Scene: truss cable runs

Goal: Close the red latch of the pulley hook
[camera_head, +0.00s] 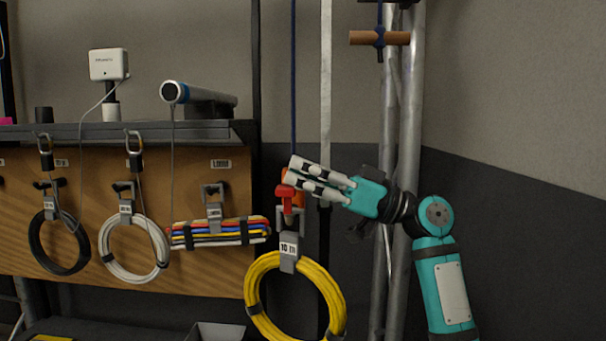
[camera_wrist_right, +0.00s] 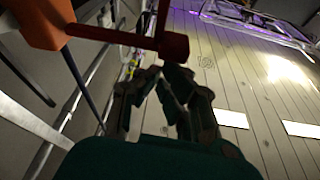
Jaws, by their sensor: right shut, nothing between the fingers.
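The orange pulley block (camera_head: 300,181) hangs on a dark blue rope, partly hidden behind my right gripper. Its red latch (camera_head: 287,195) sticks out at the front, just under the fingertips. A grey hanger below it carries a yellow cable coil (camera_head: 257,267). My right gripper (camera_head: 291,169) is shut and empty, reaching in from the right beside the block. In the right wrist view, the orange block (camera_wrist_right: 42,22) is at the top left and the red latch (camera_wrist_right: 174,47) extends across, just beyond the fingertips (camera_wrist_right: 163,72). I cannot tell whether they touch. My left gripper is not in view.
A wooden panel (camera_head: 200,276) at left carries black, white and multicoloured cable bundles on hooks. A shelf (camera_head: 190,131) above holds devices. A pale strap (camera_head: 326,80) hangs behind my gripper, and metal truss tubes (camera_head: 410,110) stand behind my arm.

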